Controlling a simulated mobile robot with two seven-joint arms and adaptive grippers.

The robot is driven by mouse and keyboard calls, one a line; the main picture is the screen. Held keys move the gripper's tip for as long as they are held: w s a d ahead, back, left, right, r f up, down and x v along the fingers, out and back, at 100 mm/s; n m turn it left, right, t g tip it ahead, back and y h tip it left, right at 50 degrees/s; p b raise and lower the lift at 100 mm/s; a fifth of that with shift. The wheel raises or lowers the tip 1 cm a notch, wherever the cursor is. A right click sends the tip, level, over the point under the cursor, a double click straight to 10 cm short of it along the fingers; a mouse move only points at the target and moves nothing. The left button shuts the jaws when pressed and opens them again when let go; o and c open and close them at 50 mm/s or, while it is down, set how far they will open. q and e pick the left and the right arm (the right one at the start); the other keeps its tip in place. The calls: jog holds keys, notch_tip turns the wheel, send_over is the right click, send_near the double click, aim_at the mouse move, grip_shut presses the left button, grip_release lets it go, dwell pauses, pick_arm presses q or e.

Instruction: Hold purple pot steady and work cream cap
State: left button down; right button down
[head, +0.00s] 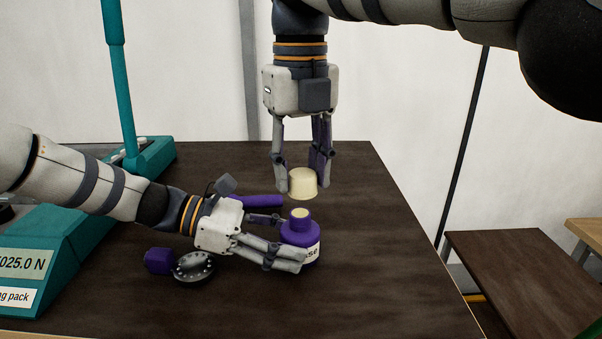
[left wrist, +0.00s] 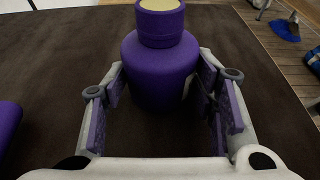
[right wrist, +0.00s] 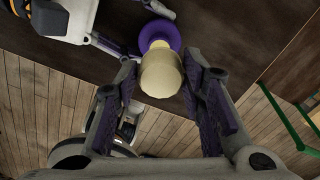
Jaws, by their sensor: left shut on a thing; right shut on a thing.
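The purple pot (head: 301,238) stands upright on the dark table, with a white label on its side and a cream-coloured top to its neck. My left gripper (head: 290,243) is shut on the pot's body from the left; the pot also shows between its fingers in the left wrist view (left wrist: 160,65). The cream cap (head: 302,183) is off the pot, a little above its neck. My right gripper (head: 304,178) points down from above and is shut on the cap, which also shows between its fingertips in the right wrist view (right wrist: 161,74).
A dark round disc with holes (head: 194,266) and a purple block (head: 159,261) lie left of the pot. A purple bar (head: 255,201) lies behind my left gripper. A teal stand (head: 150,157) and a teal box with a readout (head: 45,265) are at the left. The table's right side is clear.

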aim_at(301, 172)
pick_arm(q)
jog(key=shift+a+f, duration=0.1)
jog(key=shift+f, duration=0.2)
pick_arm(e)
jog(key=shift+r, duration=2.4)
pick_arm(q)
jog(key=c, duration=0.7)
grip_release()
jog(key=shift+o, duration=0.6)
jog(key=shift+r, duration=0.2)
jog(key=v, duration=1.2)
pick_arm(e)
jog(key=shift+r, duration=0.1)
